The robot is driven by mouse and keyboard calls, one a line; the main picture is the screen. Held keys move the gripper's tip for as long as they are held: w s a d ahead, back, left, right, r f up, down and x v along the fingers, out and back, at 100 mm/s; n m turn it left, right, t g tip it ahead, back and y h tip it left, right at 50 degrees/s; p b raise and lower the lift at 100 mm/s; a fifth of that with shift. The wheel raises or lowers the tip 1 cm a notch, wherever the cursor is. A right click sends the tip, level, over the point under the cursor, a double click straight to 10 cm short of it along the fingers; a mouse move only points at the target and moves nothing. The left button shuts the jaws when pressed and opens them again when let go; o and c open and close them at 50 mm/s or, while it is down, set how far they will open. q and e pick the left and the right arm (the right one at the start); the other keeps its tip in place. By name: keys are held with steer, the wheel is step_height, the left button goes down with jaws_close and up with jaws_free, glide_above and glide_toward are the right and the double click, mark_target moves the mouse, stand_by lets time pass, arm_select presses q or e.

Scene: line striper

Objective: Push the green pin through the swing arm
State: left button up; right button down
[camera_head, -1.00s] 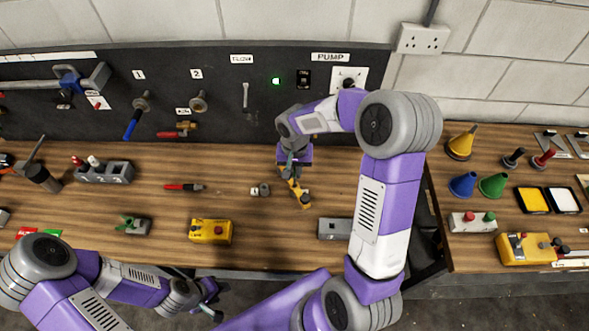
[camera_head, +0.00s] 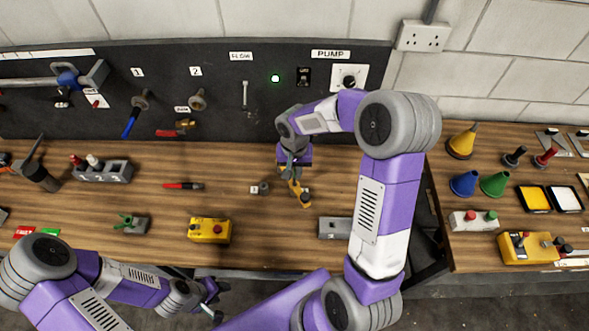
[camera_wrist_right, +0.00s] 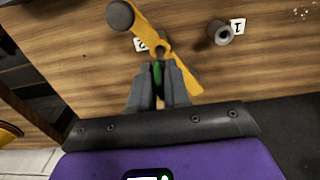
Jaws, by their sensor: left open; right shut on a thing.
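The yellow swing arm (camera_head: 299,190) lies on the middle of the bench in the head view. In the right wrist view the swing arm (camera_wrist_right: 187,78) runs diagonally, with a dark round knob (camera_wrist_right: 120,15) at one end. My right gripper (camera_head: 291,172) is over its far end. In the wrist view the right gripper (camera_wrist_right: 158,72) is shut on the green pin (camera_wrist_right: 157,70), at the ring of the swing arm. How deep the pin sits is hidden by the fingers. My left gripper (camera_head: 212,298) is open and empty, off the bench's front edge.
A grey post (camera_wrist_right: 219,33) marked 1 stands beside the swing arm; label 2 (camera_wrist_right: 141,45) lies by the ring. A yellow button box (camera_head: 210,230), a grey block (camera_head: 334,228) and a red pen-like tool (camera_head: 184,186) are on the bench. The back panel (camera_head: 220,90) rises behind.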

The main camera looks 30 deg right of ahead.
mark_target(294, 178)
steer(key=shift+f+b, duration=2.15)
steer(key=shift+f, duration=0.15)
stand_by(0.9)
steer(key=c, duration=0.7)
jaws_free()
steer(key=shift+r, duration=0.1)
steer(key=shift+r+p, duration=2.45)
steer(key=shift+r, duration=1)
